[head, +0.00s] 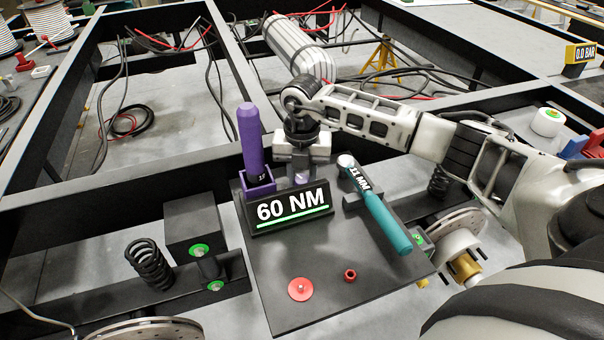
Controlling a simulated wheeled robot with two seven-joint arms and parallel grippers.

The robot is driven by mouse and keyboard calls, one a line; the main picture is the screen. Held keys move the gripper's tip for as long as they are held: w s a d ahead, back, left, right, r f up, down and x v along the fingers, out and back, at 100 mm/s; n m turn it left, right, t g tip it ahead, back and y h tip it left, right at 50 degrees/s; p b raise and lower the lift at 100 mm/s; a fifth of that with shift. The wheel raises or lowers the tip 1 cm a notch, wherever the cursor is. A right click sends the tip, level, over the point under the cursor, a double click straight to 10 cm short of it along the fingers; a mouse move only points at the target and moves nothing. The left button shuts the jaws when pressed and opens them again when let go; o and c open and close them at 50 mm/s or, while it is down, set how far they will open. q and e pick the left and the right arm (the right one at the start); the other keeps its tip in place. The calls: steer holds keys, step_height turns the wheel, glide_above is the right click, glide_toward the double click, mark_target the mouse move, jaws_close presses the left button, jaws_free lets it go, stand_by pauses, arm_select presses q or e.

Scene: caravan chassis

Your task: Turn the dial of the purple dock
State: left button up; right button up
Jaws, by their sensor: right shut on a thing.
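The purple dock (260,189) stands at the back of a dark plate, with an upright purple tool (250,140) in it. In front of it a black display (288,226) reads "60 NM" in white above a green line. My right gripper (302,172) points down just right of the dock, behind the display. It is shut on a small purple part, the dial (302,179), which is mostly hidden by the fingers and the display. My left gripper is out of view.
A teal-handled tool marked "11 MM" (385,220) rests on a holder right of the display. A red disc (301,289) and a red nut (350,274) lie on the dark plate (270,270). Black chassis beams surround it; a spring (150,265) stands left.

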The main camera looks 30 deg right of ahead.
mark_target(303, 178)
steer(key=o, duration=0.9)
steer(key=shift+w+r, duration=0.1)
steer(key=shift+r, duration=0.05)
steer(key=shift+o, duration=0.4)
step_height(303, 178, up, 16)
steer(key=shift+p, duration=0.3)
